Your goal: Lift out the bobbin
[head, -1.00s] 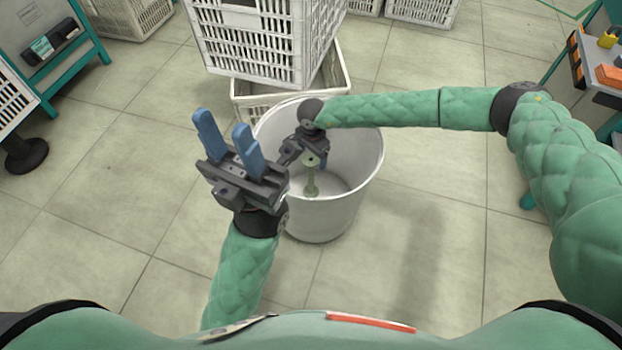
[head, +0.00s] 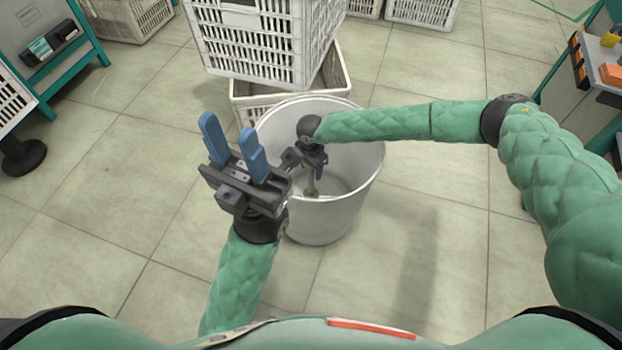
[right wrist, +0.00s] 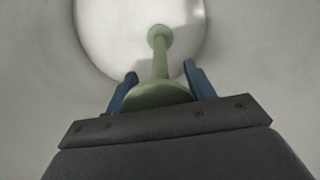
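The pale green bobbin (head: 312,187) stands upright inside the round white bin (head: 366,170). In the right wrist view the bobbin (right wrist: 160,65) shows its near flange close to the gripper body and its shaft running down to a far flange. My right gripper (head: 314,168) is inside the bin, above the bobbin, and hides its top in the head view. In the right wrist view its blue fingers (right wrist: 160,72) stand apart on both sides of the bobbin, with gaps to the shaft. My left gripper (head: 231,130) is open and empty, fingers up, left of the bin.
White crates (head: 262,45) are stacked right behind the bin. A teal-framed stand (head: 60,50) is at the far left and a workbench (head: 590,90) at the far right. The tiled floor (head: 430,230) right of the bin is clear.

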